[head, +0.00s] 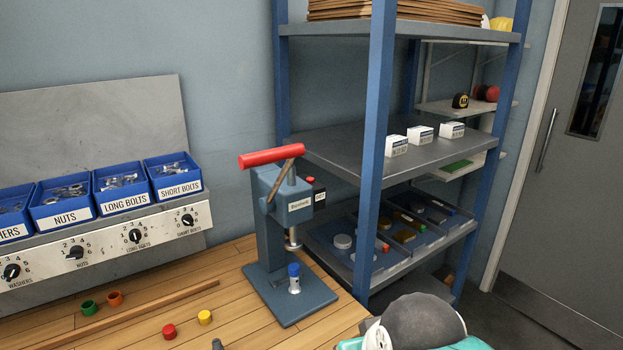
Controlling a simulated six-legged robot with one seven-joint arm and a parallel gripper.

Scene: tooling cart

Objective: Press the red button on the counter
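A blue-grey bench press (270,225) with a red-handled lever (271,157) stands on the wooden bench. A small dark counter box (314,194) with a white number display is fixed at the right of the press head. A small red button (309,180) shows on top of this box. A blue-topped metal piece (294,278) stands upright on the press base under the ram. My gripper is not in view. A grey and teal rounded part of my own body shows at the bottom edge, right of the press.
Blue labelled bins (122,187) sit above a panel of dials (136,236) at left. Red, yellow, green and orange small pieces lie on the bench (235,275) near a wooden strip (120,314). A blue-framed shelf (371,160) stands close behind the press at right.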

